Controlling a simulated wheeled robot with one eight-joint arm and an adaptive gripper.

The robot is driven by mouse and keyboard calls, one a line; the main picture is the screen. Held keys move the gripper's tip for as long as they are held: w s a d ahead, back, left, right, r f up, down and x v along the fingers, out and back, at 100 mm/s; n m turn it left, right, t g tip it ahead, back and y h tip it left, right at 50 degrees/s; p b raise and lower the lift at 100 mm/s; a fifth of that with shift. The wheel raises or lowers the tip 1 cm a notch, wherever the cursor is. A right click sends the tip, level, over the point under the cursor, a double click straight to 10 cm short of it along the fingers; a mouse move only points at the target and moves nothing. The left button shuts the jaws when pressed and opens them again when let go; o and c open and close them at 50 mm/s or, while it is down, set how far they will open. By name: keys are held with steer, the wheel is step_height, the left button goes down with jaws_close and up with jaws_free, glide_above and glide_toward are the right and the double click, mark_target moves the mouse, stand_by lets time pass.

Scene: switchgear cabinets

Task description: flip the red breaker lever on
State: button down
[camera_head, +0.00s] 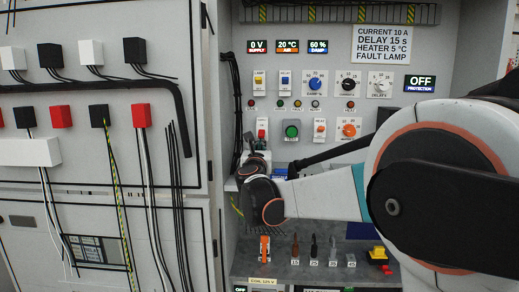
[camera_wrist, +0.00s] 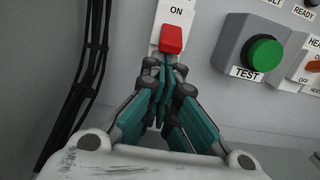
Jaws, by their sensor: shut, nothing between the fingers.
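The red breaker lever (camera_wrist: 172,39) sits on a white plate (camera_wrist: 177,13) marked ON, just below the lettering, in the wrist view. It also shows in the head view (camera_head: 262,133), just above my gripper. My gripper (camera_wrist: 167,78) is shut and empty, its fingertips together right below the lever in the wrist view. The tips appear very close to the lever's lower edge; I cannot tell whether they touch it. The lower part of the plate is hidden behind the fingers.
A green TEST button (camera_wrist: 264,54) in a grey housing stands right of the lever. An orange-red switch (camera_head: 320,129) lies farther right. Black cables (camera_wrist: 85,75) hang at the left.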

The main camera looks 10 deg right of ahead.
mark_target(260, 133)
steer(key=shift+s+a+r+g+y+p, duration=0.1)
steer(key=shift+s+r+g+y+p, duration=0.25)
steer(key=shift+g+p, duration=0.35)
stand_by(0.5)
steer(key=shift+s+a+r+g+y+p, duration=0.1)
steer(key=shift+s+r+g+y+p, duration=0.25)
steer(key=shift+r+g+p, duration=0.5)
steer(key=shift+s+a+r+g+y+p, duration=0.1)
steer(key=shift+s+r+g+y+p, duration=0.3)
steer(key=shift+g+p, duration=0.7)
steer(key=shift+r+g+b, duration=0.25)
steer(key=shift+r+b, duration=0.05)
steer(key=shift+r, duration=0.75)
steer(key=shift+w+a+r, duration=0.1)
steer(key=shift+w+r, duration=0.05)
steer(key=shift+r, duration=0.15)
